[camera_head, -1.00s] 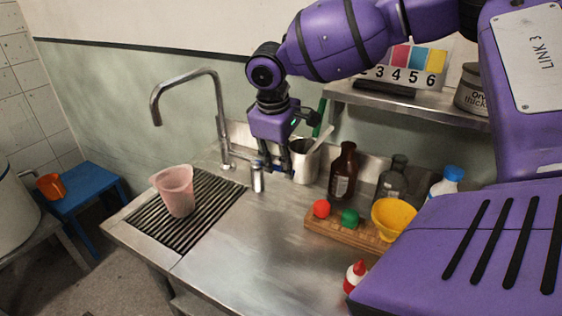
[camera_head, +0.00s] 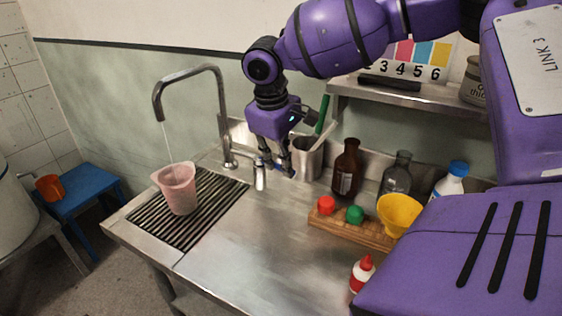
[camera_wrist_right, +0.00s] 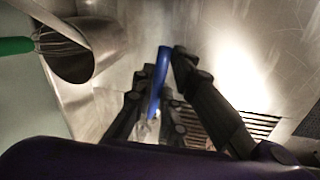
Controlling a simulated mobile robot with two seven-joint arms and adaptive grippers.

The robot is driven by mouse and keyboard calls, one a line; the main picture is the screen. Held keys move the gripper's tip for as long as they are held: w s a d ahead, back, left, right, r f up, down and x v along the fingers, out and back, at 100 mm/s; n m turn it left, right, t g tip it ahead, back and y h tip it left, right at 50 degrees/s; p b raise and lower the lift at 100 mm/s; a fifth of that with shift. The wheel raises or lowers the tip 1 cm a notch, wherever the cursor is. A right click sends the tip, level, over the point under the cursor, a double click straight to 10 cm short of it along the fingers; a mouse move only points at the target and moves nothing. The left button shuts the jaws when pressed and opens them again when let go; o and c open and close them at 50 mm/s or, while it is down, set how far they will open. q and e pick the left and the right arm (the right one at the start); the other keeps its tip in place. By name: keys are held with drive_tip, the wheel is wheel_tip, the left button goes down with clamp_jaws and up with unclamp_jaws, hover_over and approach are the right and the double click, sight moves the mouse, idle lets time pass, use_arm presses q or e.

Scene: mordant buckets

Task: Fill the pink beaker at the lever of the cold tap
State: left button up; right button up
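The pink beaker (camera_head: 179,190) stands upright on the slatted drain rack, beneath the spout of the tap (camera_head: 220,110). A thin stream of water (camera_head: 168,142) runs from the spout into the beaker's open top. The water level inside is hard to make out. The blue lever (camera_wrist_right: 161,75) lies between the fingers of my right gripper (camera_wrist_right: 163,65), which look closed on it. In the head view the right gripper (camera_head: 277,163) is low beside the tap base, and its fingers hide most of the lever (camera_head: 287,172). My left gripper is not in view.
A steel pot (camera_head: 307,158) with a green-handled whisk stands right beside my right gripper. A small metal cylinder (camera_head: 260,175) is close in front. Bottles, a yellow funnel (camera_head: 399,214) and a wooden rack (camera_head: 350,229) stand further right. The front middle of the counter is clear.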

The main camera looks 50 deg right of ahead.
drive_tip(key=o, duration=0.4)
drive_tip(key=r, duration=0.4)
drive_tip(key=a+r, duration=0.1)
drive_tip(key=r, duration=0.3)
drive_tip(key=a+r, duration=0.1)
drive_tip(key=r, duration=0.3)
drive_tip(key=shift+s+a, duration=0.1)
drive_tip(key=shift+s, duration=0.1)
drive_tip(key=shift+f, duration=0.1)
